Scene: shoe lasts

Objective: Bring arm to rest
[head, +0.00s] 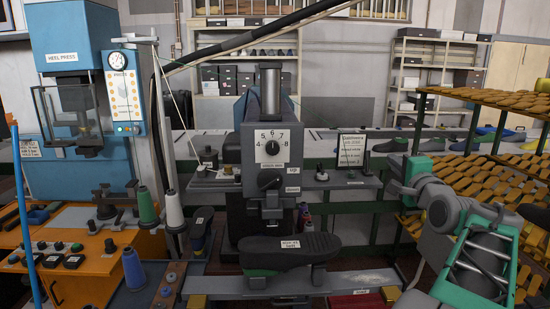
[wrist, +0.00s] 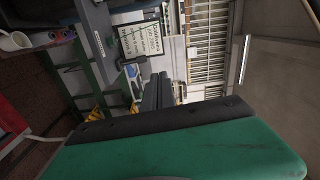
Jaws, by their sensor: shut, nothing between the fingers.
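My arm (head: 484,262), green and grey with exposed springs, is folded at the right side of the head view. Its far end reaches left to beside the small shelf of the middle machine, in front of the racks. My gripper (wrist: 158,90) shows in the wrist view as two dark fingers close together beyond the large green housing (wrist: 180,150). It is shut and empty, and I see it touching nothing. In the head view the fingertips are too small to make out clearly.
A grey machine with a numbered dial (head: 271,148) stands in the middle, with a dark shoe form (head: 290,248) low in front. A blue heel press (head: 70,80) stands left. Racks of yellow shoe lasts (head: 470,178) stand close behind my arm. A sign (wrist: 140,38) shows in the wrist view.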

